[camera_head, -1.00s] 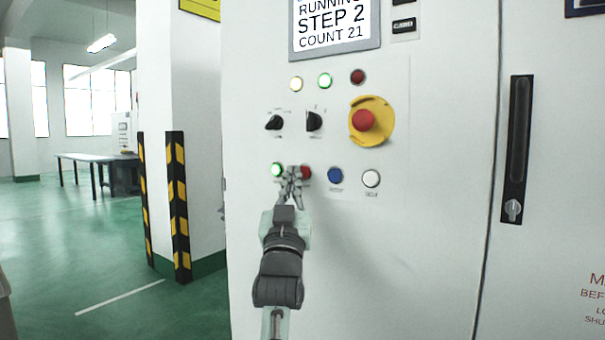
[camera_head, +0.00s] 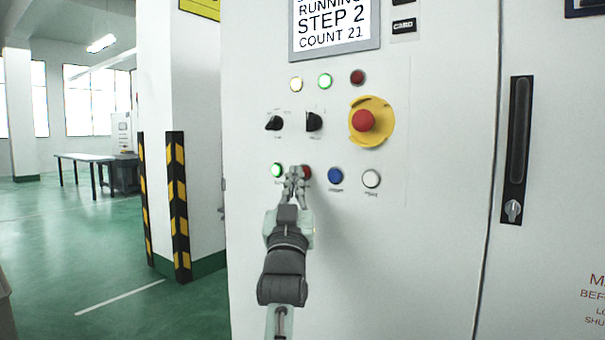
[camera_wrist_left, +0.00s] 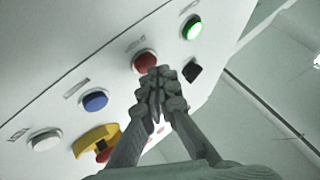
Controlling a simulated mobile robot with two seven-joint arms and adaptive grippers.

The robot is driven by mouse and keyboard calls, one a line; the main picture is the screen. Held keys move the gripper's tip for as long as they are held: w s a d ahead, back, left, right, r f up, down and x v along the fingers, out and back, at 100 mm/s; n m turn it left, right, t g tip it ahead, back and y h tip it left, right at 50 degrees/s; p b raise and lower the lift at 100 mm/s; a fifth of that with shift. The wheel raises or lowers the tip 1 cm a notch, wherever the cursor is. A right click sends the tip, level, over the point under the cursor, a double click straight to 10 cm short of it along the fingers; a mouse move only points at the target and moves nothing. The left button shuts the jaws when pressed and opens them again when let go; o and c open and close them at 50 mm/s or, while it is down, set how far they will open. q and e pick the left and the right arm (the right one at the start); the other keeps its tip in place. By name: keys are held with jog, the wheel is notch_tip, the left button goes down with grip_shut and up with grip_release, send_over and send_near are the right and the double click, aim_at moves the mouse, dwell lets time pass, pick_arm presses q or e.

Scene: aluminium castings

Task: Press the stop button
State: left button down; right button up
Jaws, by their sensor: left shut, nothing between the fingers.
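The red stop button (camera_head: 306,172) sits in the bottom row of the white control panel, between the lit green button (camera_head: 277,170) and the blue button (camera_head: 335,175). My left gripper (camera_head: 297,171) is shut and empty, its fingertips in front of the red button's left side and covering part of it. In the left wrist view the red button (camera_wrist_left: 146,61) shows just beyond the fingertips (camera_wrist_left: 157,75). I cannot tell whether they touch it. The display (camera_head: 334,22) reads "RUNNING STEP 2 COUNT 21". My right gripper is not in view.
A red emergency stop on a yellow plate (camera_head: 371,121), two black selector knobs (camera_head: 314,121) and a white button (camera_head: 371,178) are close by. Indicator lamps (camera_head: 325,81) sit above. A striped post (camera_head: 178,205) stands left of the cabinet.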

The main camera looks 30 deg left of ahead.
pick_arm(q)
jog(key=shift+w, duration=0.45)
dwell(0.6)
dwell(0.4)
jog(key=shift+s+p, duration=0.3)
jog(key=shift+s, duration=0.55)
